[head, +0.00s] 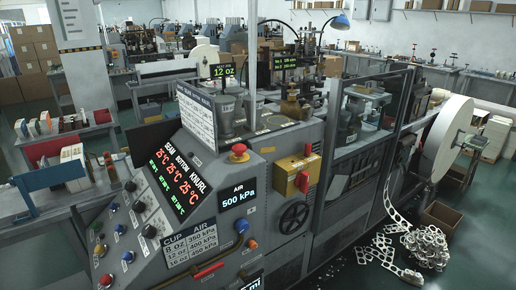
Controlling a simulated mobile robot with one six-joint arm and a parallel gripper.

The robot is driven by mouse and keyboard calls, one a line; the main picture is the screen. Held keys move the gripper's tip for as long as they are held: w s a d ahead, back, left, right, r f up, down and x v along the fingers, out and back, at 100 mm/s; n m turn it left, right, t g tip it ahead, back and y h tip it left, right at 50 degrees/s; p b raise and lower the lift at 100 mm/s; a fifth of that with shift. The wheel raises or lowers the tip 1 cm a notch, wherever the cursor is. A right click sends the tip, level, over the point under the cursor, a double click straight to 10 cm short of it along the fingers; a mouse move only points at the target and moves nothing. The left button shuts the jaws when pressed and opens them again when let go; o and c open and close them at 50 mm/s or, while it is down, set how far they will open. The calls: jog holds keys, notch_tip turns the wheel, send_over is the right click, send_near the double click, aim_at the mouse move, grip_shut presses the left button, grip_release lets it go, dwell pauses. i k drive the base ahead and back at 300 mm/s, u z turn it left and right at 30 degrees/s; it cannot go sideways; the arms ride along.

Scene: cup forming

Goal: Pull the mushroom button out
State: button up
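The mushroom button (239,149) has a red cap above a yellow collar. It stands on the sloped grey control console (215,172), near the upper right edge of its face, to the right of the temperature display and above the air pressure display. From this view I cannot tell whether the cap is pressed in or out. My gripper is not in view.
The temperature display (177,178) shows red and green figures. The air display (238,197) reads 500 kPa. A yellow switch box (297,175) and black handwheel (293,217) are on the machine to the right. Several knobs and coloured buttons cover the console's left side. Scrap strip (425,247) lies on the floor.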

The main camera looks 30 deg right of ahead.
aim_at(240, 149)
jog(key=z, duration=0.5)
jog(key=k, duration=1.3)
jog(key=u, duration=1)
jog(key=i, duration=0.5)
jog(key=z, duration=0.15)
